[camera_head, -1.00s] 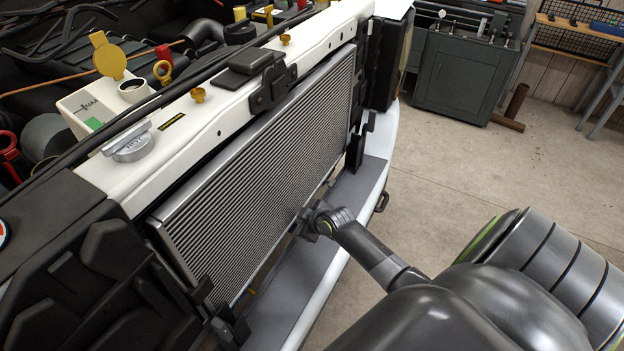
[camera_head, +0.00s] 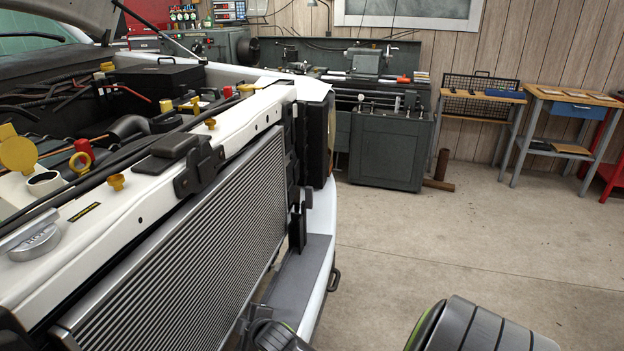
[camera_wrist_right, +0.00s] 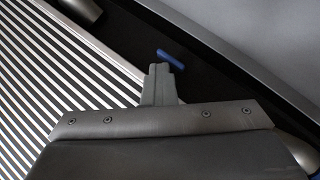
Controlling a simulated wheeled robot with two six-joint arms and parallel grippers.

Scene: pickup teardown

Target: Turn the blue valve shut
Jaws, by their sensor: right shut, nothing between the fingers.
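The blue valve handle (camera_wrist_right: 171,60) shows in the right wrist view as a short blue bar against a dark gap beside the radiator fins. It lies slanted, just beyond the tip of my right gripper (camera_wrist_right: 161,72). The fingers are closed together with nothing between them. I cannot tell whether the fingertips touch the handle. The valve's body is hidden in the dark. In the head view only part of my right arm shows at the bottom edge, and the valve is not visible. My left gripper is in neither view.
The radiator (camera_head: 200,255) stands below the white front crossmember (camera_head: 145,180) of the pickup. The grey bumper top (camera_head: 297,285) runs along its front. A dark lathe cabinet (camera_head: 385,150) and a blue-drawer workbench (camera_head: 570,107) stand at the back. The concrete floor (camera_head: 430,235) between is clear.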

